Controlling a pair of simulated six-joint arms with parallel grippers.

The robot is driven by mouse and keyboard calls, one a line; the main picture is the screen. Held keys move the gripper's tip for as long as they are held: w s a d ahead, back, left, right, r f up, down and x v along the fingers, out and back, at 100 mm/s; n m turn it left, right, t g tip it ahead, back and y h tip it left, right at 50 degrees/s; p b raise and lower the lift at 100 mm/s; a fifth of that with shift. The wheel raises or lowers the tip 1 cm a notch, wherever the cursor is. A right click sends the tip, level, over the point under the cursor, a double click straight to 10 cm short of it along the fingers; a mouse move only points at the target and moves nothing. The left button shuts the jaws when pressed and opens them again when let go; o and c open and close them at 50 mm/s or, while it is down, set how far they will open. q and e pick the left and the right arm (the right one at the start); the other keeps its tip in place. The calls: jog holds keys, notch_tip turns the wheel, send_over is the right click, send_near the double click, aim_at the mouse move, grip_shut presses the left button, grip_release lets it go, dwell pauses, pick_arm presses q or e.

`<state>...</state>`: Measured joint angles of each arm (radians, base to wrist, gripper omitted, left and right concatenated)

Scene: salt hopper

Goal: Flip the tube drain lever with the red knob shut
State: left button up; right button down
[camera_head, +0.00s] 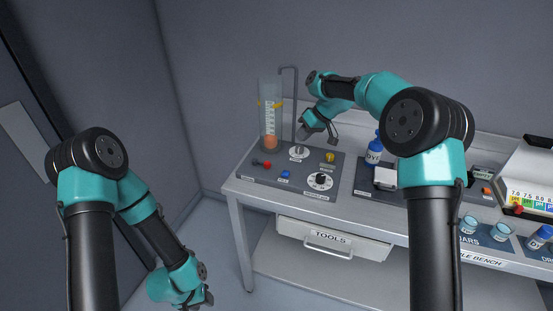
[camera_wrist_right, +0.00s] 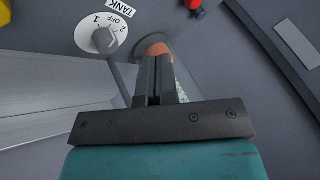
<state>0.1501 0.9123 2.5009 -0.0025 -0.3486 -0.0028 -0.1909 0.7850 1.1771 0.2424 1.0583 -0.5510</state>
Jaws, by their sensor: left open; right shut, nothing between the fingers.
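The red knob (camera_head: 267,166) of the drain lever sits on the grey panel in front of the clear tube (camera_head: 266,100), with a dark piece just to its left. In the right wrist view a red part (camera_wrist_right: 194,4), likely the same knob, is cut off by the top edge. My right gripper (camera_head: 303,137) is shut and empty above the panel, behind and right of the red knob and apart from it. Its closed fingers (camera_wrist_right: 154,62) cover part of the tube's orange contents (camera_wrist_right: 155,47). My left gripper (camera_head: 207,299) is low at the left, away from the bench and open.
The TANK selector (camera_head: 297,152) stands right of the tube; a dial (camera_head: 320,181), a blue part (camera_head: 285,174) and a yellow part (camera_head: 330,156) share the panel. A thin bent pipe (camera_head: 296,95) rises behind. A blue bottle (camera_head: 374,152) stands to the right.

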send_near(276, 166)
jog(key=w+f, duration=0.1)
jog(key=w+a+f, duration=0.2)
jog(key=f, duration=0.1)
jog(key=shift+s+a+f, duration=0.1)
jog(key=shift+s+a, duration=0.2)
jog(key=shift+a, duration=0.2)
jog(key=shift+s+a+f, duration=0.1)
jog(key=shift+s+a, duration=0.25)
jog(key=shift+a, duration=0.2)
jog(key=shift+s+a+f, duration=0.2)
jog(key=shift+s+a, duration=0.2)
jog(key=shift+a, duration=0.25)
